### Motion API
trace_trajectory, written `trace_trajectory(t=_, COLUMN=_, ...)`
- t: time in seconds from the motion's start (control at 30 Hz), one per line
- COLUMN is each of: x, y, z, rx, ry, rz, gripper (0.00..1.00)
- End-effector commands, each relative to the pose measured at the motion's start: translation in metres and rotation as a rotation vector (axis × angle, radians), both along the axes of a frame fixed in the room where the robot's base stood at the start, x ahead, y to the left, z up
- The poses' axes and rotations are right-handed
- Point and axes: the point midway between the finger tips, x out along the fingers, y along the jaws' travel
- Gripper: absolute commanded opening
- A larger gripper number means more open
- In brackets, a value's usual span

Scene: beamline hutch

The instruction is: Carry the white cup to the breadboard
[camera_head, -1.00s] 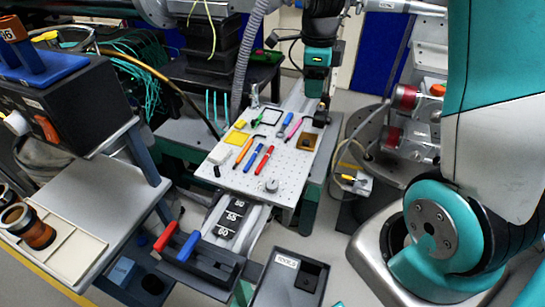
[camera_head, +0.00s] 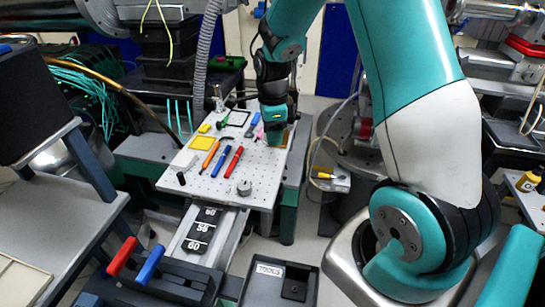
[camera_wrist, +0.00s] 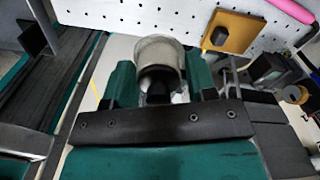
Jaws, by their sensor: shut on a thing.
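My gripper (camera_wrist: 160,88) is shut on a pale, round cup (camera_wrist: 157,52), which sits between its two fingers in the wrist view. The cup looks whitish grey, with a dark inside or shadowed part toward the gripper. The white perforated breadboard (camera_head: 213,185) lies on a stand in the middle of the head view. It also shows along the top of the wrist view (camera_wrist: 120,14). In the head view my gripper (camera_head: 274,136) is at the board's right edge and the cup is hidden. I cannot tell whether the cup touches the board.
An orange-brown block (camera_wrist: 232,30) lies near the cup. A toolbox (camera_head: 266,287) stands in front.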

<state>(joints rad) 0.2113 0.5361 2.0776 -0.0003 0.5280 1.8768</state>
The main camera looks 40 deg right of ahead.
Motion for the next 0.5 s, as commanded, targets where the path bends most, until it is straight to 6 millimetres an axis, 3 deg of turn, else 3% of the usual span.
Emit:
trace_trajectory(t=0.1, x=-0.001, y=0.0, z=-0.028, rx=0.002, ry=0.005, rz=0.0, gripper=0.27)
trace_trajectory(t=0.5, x=0.0, y=0.0, z=-0.077, rx=0.001, ry=0.003, rz=-0.001, gripper=0.27)
